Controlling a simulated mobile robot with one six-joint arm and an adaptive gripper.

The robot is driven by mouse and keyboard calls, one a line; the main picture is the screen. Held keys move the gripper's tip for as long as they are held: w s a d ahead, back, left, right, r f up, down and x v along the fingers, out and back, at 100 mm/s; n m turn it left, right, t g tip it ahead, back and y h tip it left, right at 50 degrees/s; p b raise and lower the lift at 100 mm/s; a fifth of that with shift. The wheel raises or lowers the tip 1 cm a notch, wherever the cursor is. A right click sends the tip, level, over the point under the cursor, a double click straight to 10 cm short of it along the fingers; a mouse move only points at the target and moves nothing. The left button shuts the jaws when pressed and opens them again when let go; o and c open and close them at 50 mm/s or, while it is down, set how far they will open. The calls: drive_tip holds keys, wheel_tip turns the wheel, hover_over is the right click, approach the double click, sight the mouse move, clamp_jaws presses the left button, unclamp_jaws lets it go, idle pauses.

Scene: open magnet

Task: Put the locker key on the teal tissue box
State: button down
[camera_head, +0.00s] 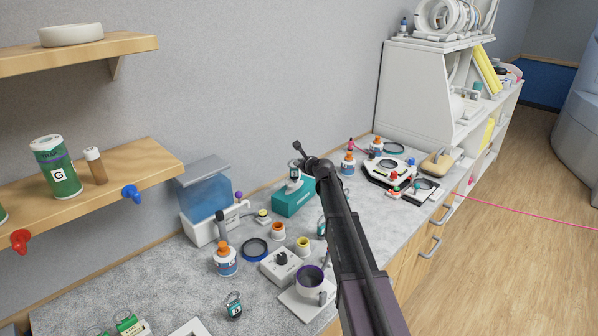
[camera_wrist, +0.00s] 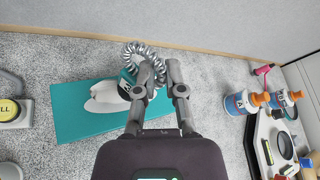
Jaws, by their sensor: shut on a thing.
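The locker key, a grey coiled band (camera_wrist: 147,55) with a teal tag, is held at the fingertips of my gripper (camera_wrist: 160,75). Its tag shows beside the left finger. In the head view the key (camera_head: 294,171) appears just above the teal tissue box (camera_head: 293,202), partly behind my arm. The teal tissue box (camera_wrist: 72,127) lies below and left of the fingers in the wrist view, with a white tissue (camera_wrist: 103,104) at its top. My gripper is shut on the key. I cannot tell whether the key touches the tissue or box.
Bottles (camera_wrist: 240,102) and a white tray (camera_head: 388,172) stand to the right. A mug (camera_head: 310,281), a dial box (camera_head: 281,266) and a blue ring (camera_head: 254,250) are nearer. The wall is close behind.

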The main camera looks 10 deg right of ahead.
drive_tip(key=shift+f+b, duration=0.85)
drive_tip(key=shift+f, duration=0.3)
drive_tip(key=shift+f, duration=0.2)
drive_tip(key=c, duration=0.7)
unclamp_jaws()
drive_tip(key=shift+r, duration=0.1)
drive_tip(key=shift+r, duration=0.15)
drive_tip(key=p+v, duration=0.4)
drive_tip(key=v, duration=0.8)
